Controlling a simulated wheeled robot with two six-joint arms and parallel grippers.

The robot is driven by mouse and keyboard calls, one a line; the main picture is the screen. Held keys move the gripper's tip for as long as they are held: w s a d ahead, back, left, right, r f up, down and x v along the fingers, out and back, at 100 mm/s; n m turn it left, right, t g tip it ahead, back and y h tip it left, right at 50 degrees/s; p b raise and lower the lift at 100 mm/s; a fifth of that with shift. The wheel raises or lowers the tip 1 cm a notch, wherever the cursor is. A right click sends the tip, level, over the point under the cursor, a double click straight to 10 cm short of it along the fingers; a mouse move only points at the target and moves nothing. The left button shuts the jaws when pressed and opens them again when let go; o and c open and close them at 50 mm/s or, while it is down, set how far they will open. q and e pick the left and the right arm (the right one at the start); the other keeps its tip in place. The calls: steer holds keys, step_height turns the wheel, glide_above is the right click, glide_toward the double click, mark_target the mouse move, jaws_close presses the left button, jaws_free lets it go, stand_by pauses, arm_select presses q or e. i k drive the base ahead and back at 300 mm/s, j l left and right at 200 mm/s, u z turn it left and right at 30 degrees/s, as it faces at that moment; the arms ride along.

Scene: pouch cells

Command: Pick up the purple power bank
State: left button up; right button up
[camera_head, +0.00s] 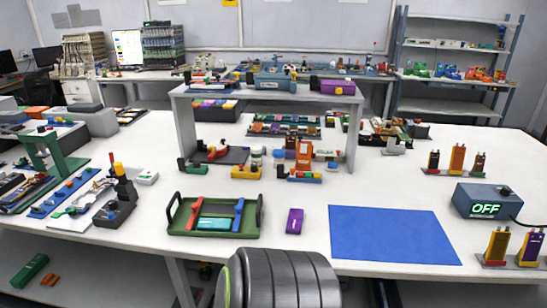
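A small purple power bank (295,221) lies on the white table near its front edge. It sits between the green tray (178,226) on its left and the blue mat (390,235) on its right, touching neither. Neither of my grippers is in view.
The green tray has dark handles and holds a few coloured pieces. A grey box reading OFF (478,202) stands at the right, with upright cells near it. A raised white shelf (215,93) stands behind, bearing several devices. Bare table surrounds the power bank.

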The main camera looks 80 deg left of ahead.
mark_target(295, 221)
steer(key=u, duration=2.5)
